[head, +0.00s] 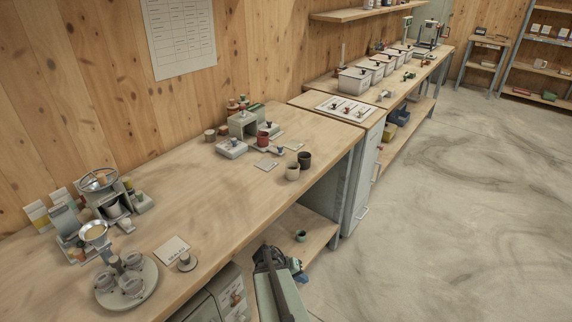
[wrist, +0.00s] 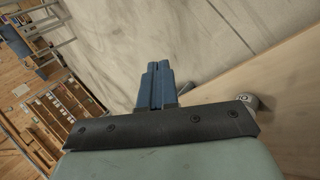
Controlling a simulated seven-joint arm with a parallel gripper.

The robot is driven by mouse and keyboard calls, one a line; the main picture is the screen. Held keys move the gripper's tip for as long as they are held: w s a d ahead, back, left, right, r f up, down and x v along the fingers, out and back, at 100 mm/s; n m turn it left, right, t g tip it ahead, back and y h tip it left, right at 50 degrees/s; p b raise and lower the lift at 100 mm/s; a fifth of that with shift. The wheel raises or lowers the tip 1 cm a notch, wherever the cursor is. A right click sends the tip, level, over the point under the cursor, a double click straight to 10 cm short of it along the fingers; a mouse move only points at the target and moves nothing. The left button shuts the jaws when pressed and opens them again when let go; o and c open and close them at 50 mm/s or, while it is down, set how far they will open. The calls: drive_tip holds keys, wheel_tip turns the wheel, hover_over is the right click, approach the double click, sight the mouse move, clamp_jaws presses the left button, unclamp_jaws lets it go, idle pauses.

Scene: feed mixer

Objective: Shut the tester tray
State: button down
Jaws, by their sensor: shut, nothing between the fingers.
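A small grey box-shaped unit (head: 243,123) with an open front stands against the wall in the middle of the bench. It looks like the tester. A low tray-like part reaches out in front of it with a red cup (head: 263,138) on or beside it; at this size I cannot tell how far out the tray is. My gripper (head: 299,276) is low, off the bench's front edge, well away from the unit. In the wrist view its blue fingers (wrist: 155,84) are together and empty. The tester does not show in the wrist view.
A white box (head: 231,149), a dark cup (head: 304,160) and a cream cup (head: 292,172) stand near the unit. A round tray of jars (head: 126,284) is at the near left. The bench front (head: 225,232) between is mostly bare. A lower shelf (head: 312,232) lies beyond my gripper.

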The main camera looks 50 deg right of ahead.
drive_tip(key=s+d+r+m+g+h, duration=0.15)
drive_tip(key=s+d+r+m, duration=0.3)
drive_tip(key=d+r, duration=0.85)
drive_tip(key=w+d+r+m+t, duration=0.2)
drive_tip(key=d+r+m, duration=0.1)
drive_tip(key=d+r, duration=0.75)
wheel_tip(320, 180, up, 19)
drive_tip(key=t+y, duration=0.3)
drive_tip(key=t, duration=0.8)
hover_over(284, 152)
drive_tip(key=s+a, duration=0.6)
drive_tip(key=s, duration=0.1)
drive_tip(key=x, duration=0.9)
drive_tip(key=shift+d+f, duration=0.25)
drive_tip(key=shift+d, duration=0.1)
